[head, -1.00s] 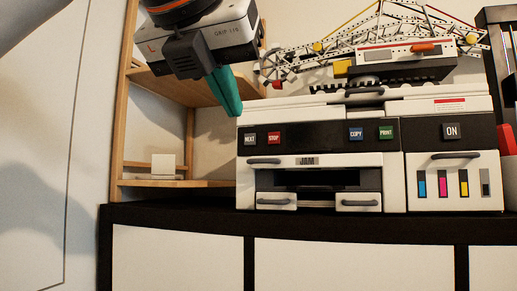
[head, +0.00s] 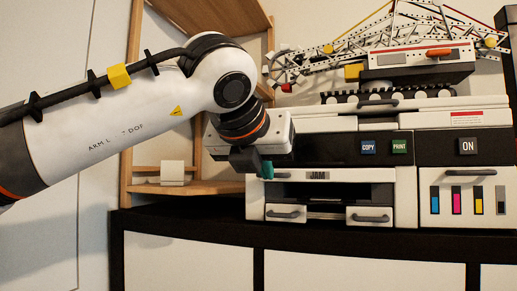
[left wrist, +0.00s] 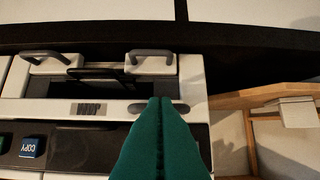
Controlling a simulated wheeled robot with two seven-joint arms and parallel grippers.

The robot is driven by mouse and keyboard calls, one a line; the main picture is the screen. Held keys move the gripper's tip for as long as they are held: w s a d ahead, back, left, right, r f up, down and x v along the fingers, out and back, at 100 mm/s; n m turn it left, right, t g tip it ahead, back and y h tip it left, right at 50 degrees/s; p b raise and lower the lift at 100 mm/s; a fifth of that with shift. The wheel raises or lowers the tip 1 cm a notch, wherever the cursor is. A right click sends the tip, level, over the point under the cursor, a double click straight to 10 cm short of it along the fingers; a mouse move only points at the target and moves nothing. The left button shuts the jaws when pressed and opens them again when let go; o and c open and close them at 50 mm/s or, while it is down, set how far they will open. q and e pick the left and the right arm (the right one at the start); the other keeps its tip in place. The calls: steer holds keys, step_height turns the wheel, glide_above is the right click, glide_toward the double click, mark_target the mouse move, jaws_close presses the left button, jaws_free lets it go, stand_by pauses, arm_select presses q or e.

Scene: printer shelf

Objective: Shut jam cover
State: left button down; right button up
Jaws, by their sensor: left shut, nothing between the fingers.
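The jam cover (head: 350,175) is the white panel marked JAM on the printer's front, above a dark slot. It also shows upside down in the left wrist view (left wrist: 112,109). I cannot tell how far open it stands. My left gripper (head: 266,171) is at the cover's left end, with its teal fingers shut and empty. In the left wrist view the fingertips (left wrist: 160,101) overlap the panel beside its dark handle (left wrist: 178,108). Touching or apart is not clear. The gripper body hides the upper left of the printer, including some buttons. My right gripper is out of view.
Two white drawers with grey handles (head: 286,214) (head: 370,217) are below the slot. A crane model (head: 415,65) stands on the printer (head: 462,212). A wooden shelf (head: 195,187) with a small white block (head: 172,171) is at the left.

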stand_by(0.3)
arm_select(q)
steer(key=w, duration=0.1)
steer(key=w+d, duration=0.1)
steer(key=w, duration=0.1)
steer(key=shift+w+d+p, duration=0.1)
steer(key=shift+w+p, duration=0.15)
steer(key=shift+p, duration=0.15)
steer(key=shift+s, duration=0.15)
